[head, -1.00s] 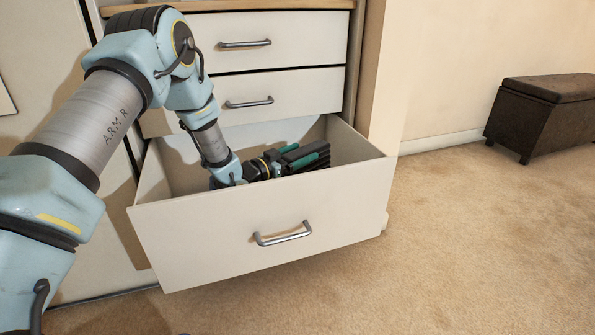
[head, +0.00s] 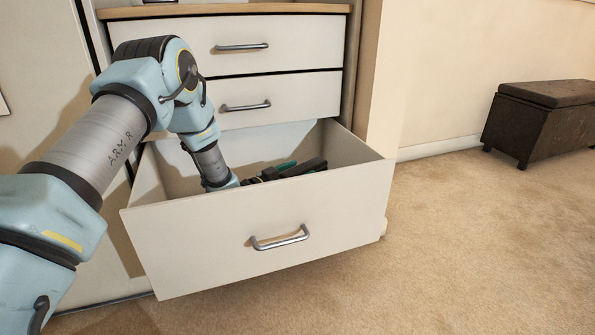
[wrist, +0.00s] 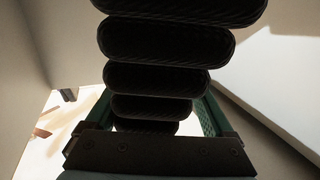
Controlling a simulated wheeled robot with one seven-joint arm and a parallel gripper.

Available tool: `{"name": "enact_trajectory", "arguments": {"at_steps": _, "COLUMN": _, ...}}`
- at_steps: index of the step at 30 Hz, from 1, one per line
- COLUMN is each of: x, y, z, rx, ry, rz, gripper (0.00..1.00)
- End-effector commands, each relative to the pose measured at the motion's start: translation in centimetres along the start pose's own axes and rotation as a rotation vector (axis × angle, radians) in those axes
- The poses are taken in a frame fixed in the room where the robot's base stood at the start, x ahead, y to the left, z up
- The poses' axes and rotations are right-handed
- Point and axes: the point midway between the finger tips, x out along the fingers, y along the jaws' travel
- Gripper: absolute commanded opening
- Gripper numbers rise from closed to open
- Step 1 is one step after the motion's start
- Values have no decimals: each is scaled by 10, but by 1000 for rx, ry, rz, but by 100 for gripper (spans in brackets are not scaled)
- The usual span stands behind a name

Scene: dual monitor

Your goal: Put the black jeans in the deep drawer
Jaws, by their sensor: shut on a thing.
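The deep drawer (head: 215,245) is the bottom drawer of the white cabinet and is pulled open. My gripper (head: 298,168) is down inside it, partly hidden behind the drawer front. In the wrist view, the black jeans (wrist: 165,41) show as a stack of dark, rounded folds in front of the gripper, between its green-edged fingers. My gripper is shut on them. In the head view I cannot clearly tell the jeans from the dark gripper parts, and the drawer floor is hidden.
Two upper drawers (head: 270,36) are shut above the open one. The drawer's side walls (head: 352,152) stand close around my gripper. A dark bench (head: 545,120) stands against the right wall. The carpet (head: 470,240) to the right is clear.

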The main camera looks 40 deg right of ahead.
Motion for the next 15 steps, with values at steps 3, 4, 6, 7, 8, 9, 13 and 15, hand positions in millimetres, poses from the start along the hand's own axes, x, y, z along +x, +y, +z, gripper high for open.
{"name": "enact_trajectory", "arguments": {"at_steps": 3, "x": 0, "y": 0, "z": 1, "rx": -1, "ry": -1, "rz": 0, "gripper": 90}}
{"name": "enact_trajectory", "arguments": {"at_steps": 4, "x": 0, "y": 0, "z": 2, "rx": -2, "ry": -1, "rz": 0, "gripper": 93}}
{"name": "enact_trajectory", "arguments": {"at_steps": 6, "x": 0, "y": 0, "z": 2, "rx": -2, "ry": -2, "rz": 0, "gripper": 100}}
{"name": "enact_trajectory", "arguments": {"at_steps": 7, "x": 0, "y": 1, "z": 2, "rx": -2, "ry": -2, "rz": 0, "gripper": 100}}
{"name": "enact_trajectory", "arguments": {"at_steps": 8, "x": 0, "y": 1, "z": 2, "rx": -2, "ry": -2, "rz": 0, "gripper": 100}}
{"name": "enact_trajectory", "arguments": {"at_steps": 9, "x": 0, "y": 1, "z": 2, "rx": -2, "ry": -2, "rz": 0, "gripper": 100}}
{"name": "enact_trajectory", "arguments": {"at_steps": 13, "x": -1, "y": 1, "z": 2, "rx": -3, "ry": -2, "rz": 0, "gripper": 100}}
{"name": "enact_trajectory", "arguments": {"at_steps": 15, "x": 0, "y": 1, "z": -3, "rx": -2, "ry": -2, "rz": 1, "gripper": 100}}
